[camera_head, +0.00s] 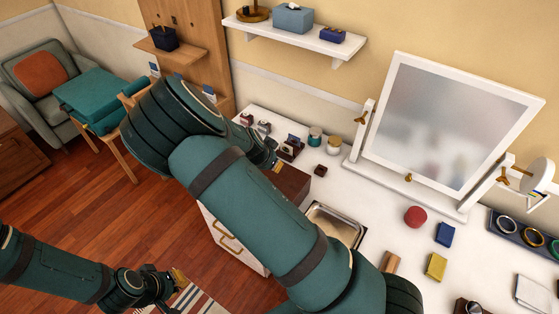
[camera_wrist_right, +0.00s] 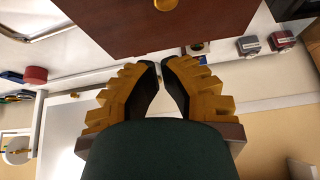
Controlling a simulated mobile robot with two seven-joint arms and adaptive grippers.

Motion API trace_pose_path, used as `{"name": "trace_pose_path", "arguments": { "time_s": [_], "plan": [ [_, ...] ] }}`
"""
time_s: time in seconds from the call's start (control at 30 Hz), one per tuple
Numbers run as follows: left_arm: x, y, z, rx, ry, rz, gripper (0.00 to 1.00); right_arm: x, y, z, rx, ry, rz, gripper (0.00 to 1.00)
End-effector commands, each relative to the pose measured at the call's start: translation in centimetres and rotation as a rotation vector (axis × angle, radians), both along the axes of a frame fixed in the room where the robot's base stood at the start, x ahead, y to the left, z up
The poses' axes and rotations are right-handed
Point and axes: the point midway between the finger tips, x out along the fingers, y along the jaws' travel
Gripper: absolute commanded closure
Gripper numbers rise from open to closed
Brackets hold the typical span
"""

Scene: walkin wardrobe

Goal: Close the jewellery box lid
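The jewellery box appears as a dark brown wooden box (camera_head: 293,184), at the near edge of the white table, partly hidden behind my right arm. In the right wrist view, a flat brown wooden panel (camera_wrist_right: 170,27) with a brass knob (camera_wrist_right: 166,5) fills the top middle. I cannot tell how far its lid stands open. My right gripper (camera_wrist_right: 160,66) has its fingertips almost together, with nothing between them, just short of the panel in the picture; contact is unclear. It is mostly hidden in the head view. My left gripper (camera_head: 176,281) is low over the floor, away from the table.
A silver tray (camera_head: 337,224) lies right of the box. Small ring boxes (camera_head: 290,148) and jars (camera_head: 333,144) stand behind it. A tilting white-framed mirror (camera_head: 448,118) stands at the back. A red round box (camera_head: 415,216) and small blue and yellow boxes lie right.

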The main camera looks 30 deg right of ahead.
Motion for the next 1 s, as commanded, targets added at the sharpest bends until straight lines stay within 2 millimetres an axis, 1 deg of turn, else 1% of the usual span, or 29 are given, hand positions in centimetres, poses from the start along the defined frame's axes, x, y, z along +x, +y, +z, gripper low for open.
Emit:
{"name": "trace_pose_path", "arguments": {
  "time_s": [0.03, 0.1, 0.4, 0.63, 1.0],
  "plan": [
    [0.0, 0.0, -0.4, 0.001, 0.0, 0.001, 1.0, -0.1, 0.4, -0.6, -0.001, 0.002, 0.002, 1.0],
    [0.0, 0.0, -0.7, 0.002, 0.0, 0.002, 1.0, -0.3, 0.8, -1.1, -0.001, 0.002, 0.001, 1.0],
    [0.1, 0.0, -1.6, 0.004, 0.0, 0.002, 1.0, -0.9, 2.0, -2.8, 0.0, 0.002, 0.001, 1.0],
    [0.1, 0.0, -1.9, 0.004, 0.0, 0.002, 1.0, -1.0, 2.4, -3.3, 0.001, 0.001, 0.001, 1.0],
    [0.1, -0.1, -1.9, 0.004, 0.001, 0.001, 1.0, -1.1, 2.4, -3.3, 0.001, 0.001, 0.001, 1.0]
  ]
}}
